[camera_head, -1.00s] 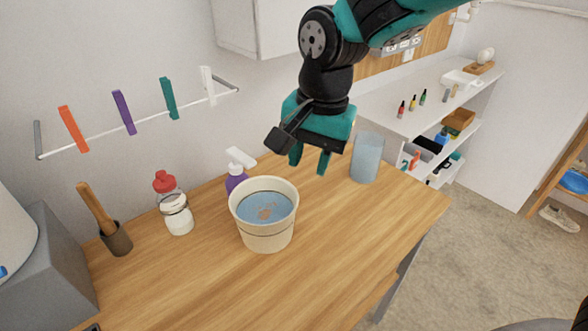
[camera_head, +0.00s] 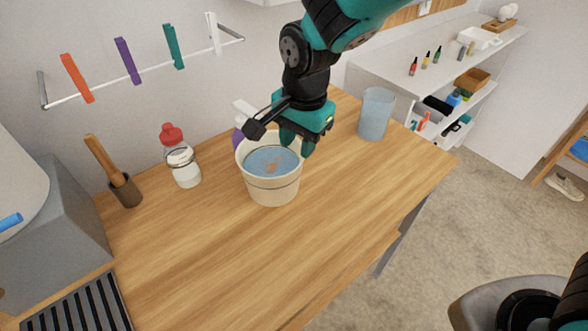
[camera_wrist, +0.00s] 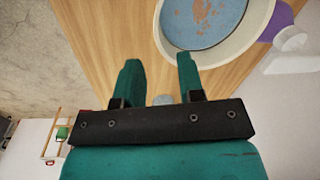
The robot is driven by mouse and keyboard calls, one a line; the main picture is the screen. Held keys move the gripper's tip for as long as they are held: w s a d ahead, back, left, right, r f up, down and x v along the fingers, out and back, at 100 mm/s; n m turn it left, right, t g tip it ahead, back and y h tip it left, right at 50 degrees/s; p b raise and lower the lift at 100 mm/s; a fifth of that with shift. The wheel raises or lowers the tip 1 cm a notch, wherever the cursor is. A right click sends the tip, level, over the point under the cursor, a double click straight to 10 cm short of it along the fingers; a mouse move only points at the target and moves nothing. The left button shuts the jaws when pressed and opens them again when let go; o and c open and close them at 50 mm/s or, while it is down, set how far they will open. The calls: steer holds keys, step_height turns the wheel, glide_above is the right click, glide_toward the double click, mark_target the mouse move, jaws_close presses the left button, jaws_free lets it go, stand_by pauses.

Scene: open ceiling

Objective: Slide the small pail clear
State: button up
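The small cream pail (camera_head: 272,190) stands upright on the wooden table and holds blue liquid with brownish patches. It also shows at the top right of the wrist view (camera_wrist: 240,50). My gripper (camera_head: 298,146) is just behind and to the right of the pail's rim in the head view, with its fingers pointing down. In the wrist view my gripper (camera_wrist: 158,60) is open and empty; its right finger is close to the pail's rim, and I cannot tell whether they touch. The fingers partly hide the pail's far right edge.
A purple pump bottle (camera_head: 238,138) stands close behind the pail. A red-capped jar (camera_head: 182,165) and a mortar with pestle (camera_head: 125,190) stand to the left. A translucent blue cup (camera_head: 375,115) stands to the right. The table (camera_head: 240,250) is clear in front.

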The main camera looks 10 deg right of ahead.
mark_target(294, 178)
steer(key=f, duration=0.3)
steer(key=f+p, duration=0.1)
steer(key=f, duration=0.7)
steer(key=shift+w+a, duration=0.35)
steer(key=shift+a, duration=0.05)
jaws_close()
stand_by(0.8)
